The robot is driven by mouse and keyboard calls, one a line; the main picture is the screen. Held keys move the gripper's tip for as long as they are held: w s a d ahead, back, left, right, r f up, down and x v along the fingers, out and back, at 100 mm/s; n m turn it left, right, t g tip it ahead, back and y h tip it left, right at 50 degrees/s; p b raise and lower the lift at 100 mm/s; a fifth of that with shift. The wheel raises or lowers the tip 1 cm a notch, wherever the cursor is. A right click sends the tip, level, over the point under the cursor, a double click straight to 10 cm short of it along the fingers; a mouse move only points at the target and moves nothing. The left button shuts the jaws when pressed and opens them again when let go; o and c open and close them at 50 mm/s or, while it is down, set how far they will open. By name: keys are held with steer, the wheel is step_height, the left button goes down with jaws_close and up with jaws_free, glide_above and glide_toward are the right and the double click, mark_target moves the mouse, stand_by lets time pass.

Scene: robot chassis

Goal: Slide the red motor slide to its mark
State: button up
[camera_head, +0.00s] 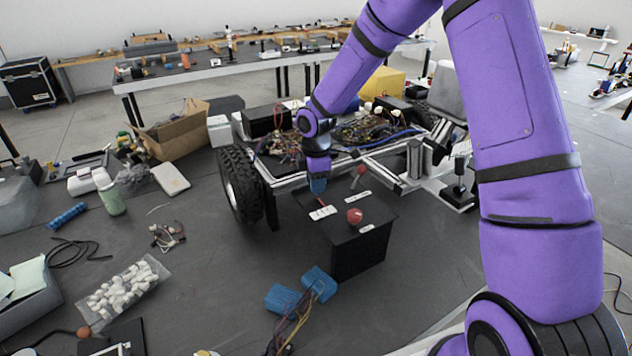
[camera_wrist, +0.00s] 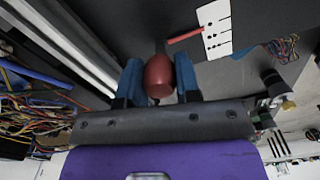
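My gripper (camera_head: 318,186), with blue fingers, is at the left side of the black control box (camera_head: 362,256) top in the head view. In the wrist view, a rounded red knob (camera_wrist: 158,76) sits between the two blue fingers, which appear to touch both its sides; I take it to be the red motor slide. My gripper hides it in the head view. A thin red pointer (camera_wrist: 185,36) lies near it, reaching toward a white scale plate (camera_wrist: 214,30) with black marks. The plate (camera_head: 322,212) also shows just in front of my gripper.
The box also carries a red ball knob (camera_head: 355,216) and a small red-tipped lever (camera_head: 360,170). A wheeled chassis with a black tire (camera_head: 240,186) and wiring stands behind and left. Blue connectors (camera_head: 300,290) with wires lie in front of the box.

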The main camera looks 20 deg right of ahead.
jaws_close()
steer(key=shift+s+a, duration=0.15)
steer(key=shift+a, duration=0.65)
steer(key=shift+s+a, duration=0.15)
steer(key=shift+a, duration=0.6)
steer(key=o, duration=0.9)
jaws_free()
steer(key=shift+d, duration=0.1)
step_height(320, 180, up, 11)
